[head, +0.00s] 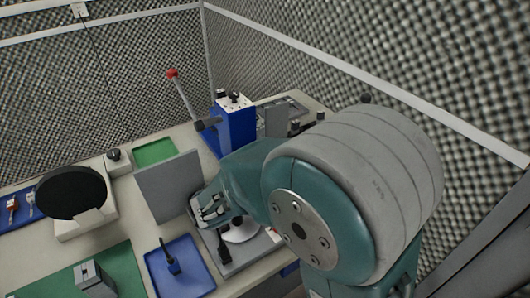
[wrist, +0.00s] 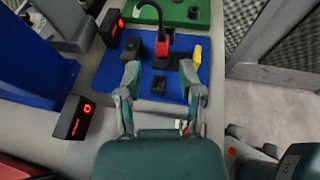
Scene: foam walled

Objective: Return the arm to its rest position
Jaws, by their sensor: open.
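My arm (head: 350,190), teal and grey, fills the right-centre of the head view and reaches left over the bench. Its far end is partly hidden behind its own links there. In the wrist view my gripper (wrist: 163,88) has its two fingers spread apart, with nothing between them that it holds. Beyond the fingertips lies a blue mat (wrist: 150,80) carrying a red-and-black part (wrist: 163,46) with a curved black hook and a yellow block (wrist: 197,54). I cannot tell the height of the fingers above the mat.
A blue box (head: 232,122) and a red-knobbed lever (head: 173,75) stand behind the arm. A grey upright panel (head: 165,188) is left of it. A blue tray (head: 190,279) and black disc (head: 72,193) are also left. Foam walls (head: 330,70) enclose the bench. A red-lit display box (wrist: 73,117) is near the fingers.

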